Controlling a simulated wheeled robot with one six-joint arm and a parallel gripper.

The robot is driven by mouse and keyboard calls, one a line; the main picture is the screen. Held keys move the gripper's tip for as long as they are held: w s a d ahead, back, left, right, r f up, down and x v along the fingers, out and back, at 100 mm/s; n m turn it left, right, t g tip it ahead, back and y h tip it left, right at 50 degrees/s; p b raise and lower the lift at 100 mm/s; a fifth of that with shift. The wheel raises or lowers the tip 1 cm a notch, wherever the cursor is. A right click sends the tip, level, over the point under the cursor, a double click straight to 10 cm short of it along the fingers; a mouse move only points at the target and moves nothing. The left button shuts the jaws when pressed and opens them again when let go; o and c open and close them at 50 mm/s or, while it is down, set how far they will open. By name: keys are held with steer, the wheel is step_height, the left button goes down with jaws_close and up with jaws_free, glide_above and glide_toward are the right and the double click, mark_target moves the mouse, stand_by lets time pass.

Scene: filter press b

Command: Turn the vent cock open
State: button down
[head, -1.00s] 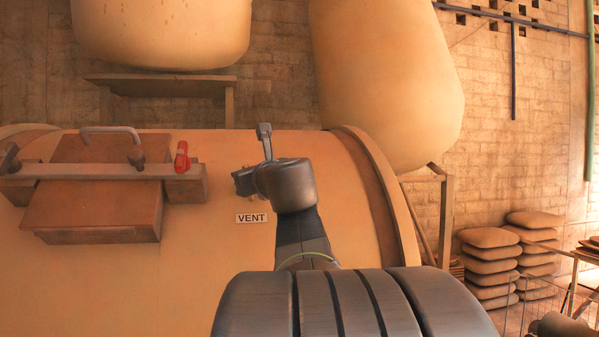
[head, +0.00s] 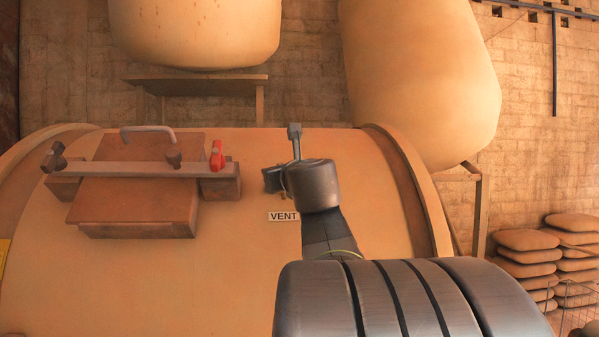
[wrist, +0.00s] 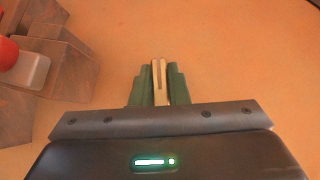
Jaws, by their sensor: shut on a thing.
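In the wrist view, the two green fingers of my gripper (wrist: 160,88) are closed on a narrow brass-coloured handle, which I take for the vent cock (wrist: 159,75). The handle runs between the fingertips, pointing away from the wrist. Its body and its turn angle are hidden. In the head view, my gripper (head: 272,180) is low over the curved tan vessel (head: 245,265), just above the white VENT label (head: 284,216). My wrist covers the cock there.
Left of my gripper is a brown hatch (head: 140,205) with a clamp bar (head: 130,169), a grey loop handle (head: 148,130) and a red knob (head: 217,155). The vessel's raised rim (head: 415,185) is to the right. Large tan tanks (head: 420,80) stand behind.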

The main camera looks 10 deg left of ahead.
steer(key=shift+m+t+h+p, duration=0.3)
steer(key=shift+m+t+h, duration=0.2)
steer(key=shift+m+h, duration=0.5)
steer(key=c, duration=1.4)
jaws_free()
steer(key=shift+d, duration=0.1)
steer(key=p+v, duration=0.1)
steer(key=v, duration=1.1)
steer(key=shift+w, duration=0.15)
